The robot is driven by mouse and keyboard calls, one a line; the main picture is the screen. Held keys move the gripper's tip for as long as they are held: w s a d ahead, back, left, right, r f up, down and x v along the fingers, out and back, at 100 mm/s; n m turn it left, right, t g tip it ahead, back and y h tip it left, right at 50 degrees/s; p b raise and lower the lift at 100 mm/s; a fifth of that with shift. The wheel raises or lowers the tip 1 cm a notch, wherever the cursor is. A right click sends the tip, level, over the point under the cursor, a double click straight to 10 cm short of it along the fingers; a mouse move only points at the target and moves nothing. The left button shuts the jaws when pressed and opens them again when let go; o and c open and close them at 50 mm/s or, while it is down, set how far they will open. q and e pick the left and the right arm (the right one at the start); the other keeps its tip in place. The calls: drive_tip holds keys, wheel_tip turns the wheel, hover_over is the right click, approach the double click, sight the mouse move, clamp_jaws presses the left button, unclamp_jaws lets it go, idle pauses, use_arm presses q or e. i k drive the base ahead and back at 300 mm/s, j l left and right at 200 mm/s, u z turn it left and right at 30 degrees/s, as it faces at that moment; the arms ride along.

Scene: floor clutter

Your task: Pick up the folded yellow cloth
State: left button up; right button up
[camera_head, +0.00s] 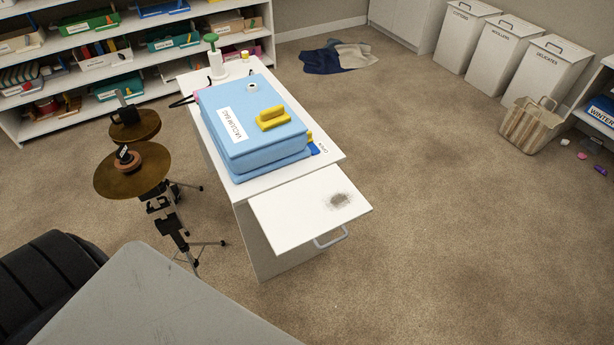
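A small bright yellow object (273,118) lies on top of a light blue vacuum bag (250,105). It has a flat base and a raised bar; I cannot tell whether it is folded cloth or something stiff. The bag rests on a white cabinet (225,165). A little more yellow shows at the bag's right edge, beside a small blue item (315,148), partly hidden by the bag. Neither of my grippers is in view.
A white drawer or shelf (290,220) with a dark smudge juts from the cabinet's front. Brown round discs on stands (135,170) are left of it. Dark blue and beige cloths (337,58) lie on the floor.

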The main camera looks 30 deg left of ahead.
sight(274, 116)
drive_tip(key=u, duration=0.75)
